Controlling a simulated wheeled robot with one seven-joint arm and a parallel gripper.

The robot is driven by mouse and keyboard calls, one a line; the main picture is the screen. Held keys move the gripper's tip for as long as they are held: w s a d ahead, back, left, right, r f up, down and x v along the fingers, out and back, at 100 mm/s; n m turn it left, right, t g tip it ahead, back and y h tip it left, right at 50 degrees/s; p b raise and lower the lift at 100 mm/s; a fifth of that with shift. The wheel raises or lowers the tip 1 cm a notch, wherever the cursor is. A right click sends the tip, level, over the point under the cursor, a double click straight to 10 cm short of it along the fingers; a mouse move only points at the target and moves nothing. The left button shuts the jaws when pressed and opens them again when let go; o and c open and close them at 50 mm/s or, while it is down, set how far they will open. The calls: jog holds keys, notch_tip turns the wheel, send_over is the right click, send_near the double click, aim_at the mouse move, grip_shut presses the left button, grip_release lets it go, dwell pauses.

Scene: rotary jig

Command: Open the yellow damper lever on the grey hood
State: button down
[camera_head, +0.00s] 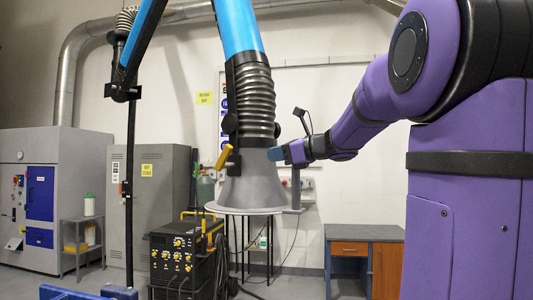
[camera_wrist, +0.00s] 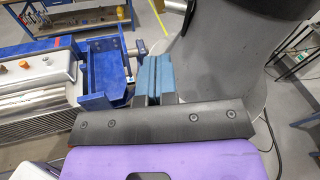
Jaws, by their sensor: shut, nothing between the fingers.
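My gripper (camera_head: 277,154), with blue fingers, is at the right side of the neck, across from the lever. In the wrist view the fingers (camera_wrist: 154,74) are together and empty, beside the hood's grey wall (camera_wrist: 205,62). I cannot tell whether they touch it. I cannot make out the lever for certain in the wrist view.
A black welding unit (camera_head: 172,262) with yellow handles stands below left of the hood. Grey cabinets (camera_head: 162,205) stand at the left, and a wooden desk (camera_head: 365,236) stands at the right. A blue bracket (camera_wrist: 105,70) shows left of my fingers.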

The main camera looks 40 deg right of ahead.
send_near(231, 151)
notch_tip(231, 151, down, 3)
jog(key=w, duration=0.3)
jog(key=shift+w+a+r, duration=0.35)
jog(key=shift+w+a, duration=0.2)
jog(key=shift+w+a+r, duration=0.3)
jog(key=shift+w+a, duration=0.2)
jog(key=shift+w+a+r, duration=0.25)
jog(key=shift+w+r, duration=0.1)
jog(key=shift+w, duration=0.05)
jog(key=shift+w+r+g, duration=0.3)
jog(key=shift+r+g, duration=0.2)
jog(key=shift+w+a+r+m+g+h, duration=0.15)
jog(key=shift+w+r+g, duration=0.35)
jog(key=shift+w, duration=0.25)
jog(key=shift+w+r+m+g+h, duration=0.2)
jog(key=shift+w+r+g, duration=0.25)
jog(key=shift+w+r, duration=0.25)
jog(key=shift+w+a+r+m+g+h, duration=0.15)
jog(key=shift+w+r+g, duration=0.3)
jog(key=shift+w, duration=0.35)
jog(key=shift+d, duration=0.1)
